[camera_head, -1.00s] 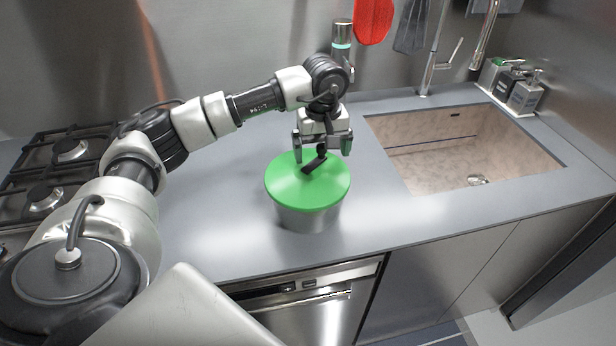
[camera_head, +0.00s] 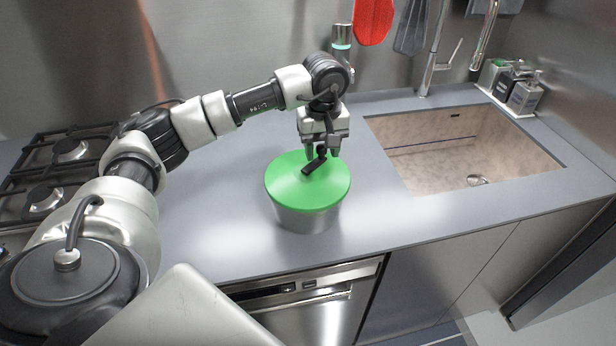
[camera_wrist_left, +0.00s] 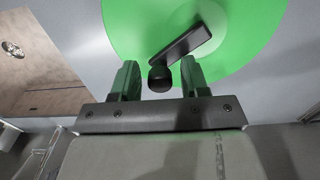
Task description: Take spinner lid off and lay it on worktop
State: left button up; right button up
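The salad spinner (camera_head: 305,218) is a silvery bowl standing on the worktop (camera_head: 215,215). Its round green lid (camera_head: 285,183) sits on top, with a black crank handle (camera_head: 313,167) ending in a round knob. My left gripper (camera_head: 321,152) is above the far part of the lid, pointing down, its fingers on either side of the knob. In the left wrist view the knob (camera_wrist_left: 160,78) is between the two fingers of the gripper (camera_wrist_left: 158,82), with a small gap showing on each side. The gripper is partly open. My right gripper is not in view.
A sink (camera_head: 465,150) is set into the worktop at the right, with soap bottles (camera_head: 524,92) behind it. A gas hob (camera_head: 60,160) is at the left. The worktop is clear left of the spinner and between spinner and sink.

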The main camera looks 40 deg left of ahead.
pick_arm(q)
grip_shut()
jog(key=shift+r+p, duration=1.55)
jog(key=shift+r, duration=1)
